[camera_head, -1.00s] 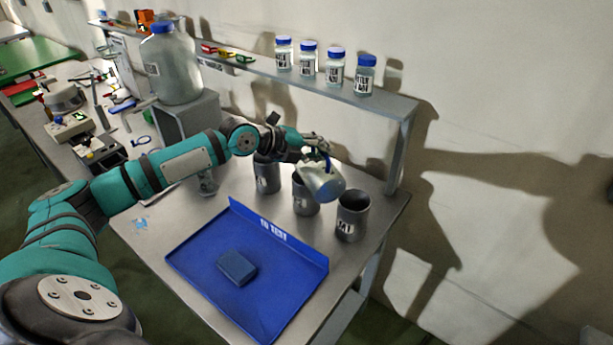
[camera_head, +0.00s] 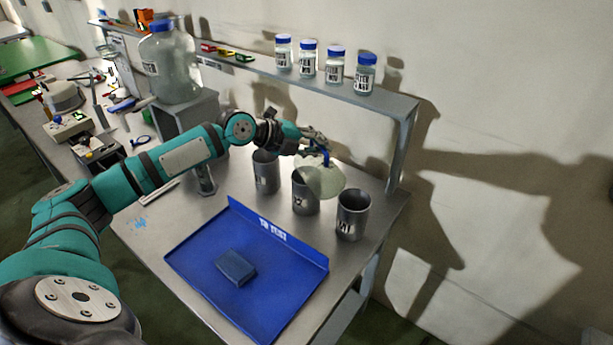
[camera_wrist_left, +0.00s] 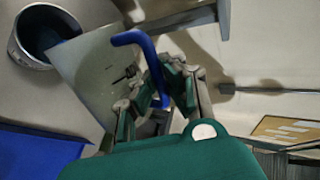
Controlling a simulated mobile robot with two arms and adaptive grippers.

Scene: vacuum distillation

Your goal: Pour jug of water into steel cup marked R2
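My left gripper (camera_head: 322,150) is shut on the blue handle (camera_wrist_left: 147,62) of a pale jug (camera_head: 325,181). The jug is tipped strongly over the middle of three dark steel cups. That middle cup (camera_head: 303,203) has a label partly covered by the jug; a "2" shows on it. The jug hides part of its mouth. The left cup (camera_head: 266,175) and the right cup (camera_head: 352,222) stand upright on either side. In the left wrist view the jug (camera_wrist_left: 92,75) slants beside a dark cup (camera_wrist_left: 22,52). I cannot make out any water stream. My right gripper is in neither view.
A blue tray (camera_head: 205,262) with a dark blue block (camera_head: 236,268) lies in front of the cups. A shelf (camera_head: 390,103) with several blue-capped bottles runs behind. A big glass bottle (camera_head: 172,65) stands on a grey stand (camera_head: 187,115). Bare table (camera_head: 180,205) shows left of the tray.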

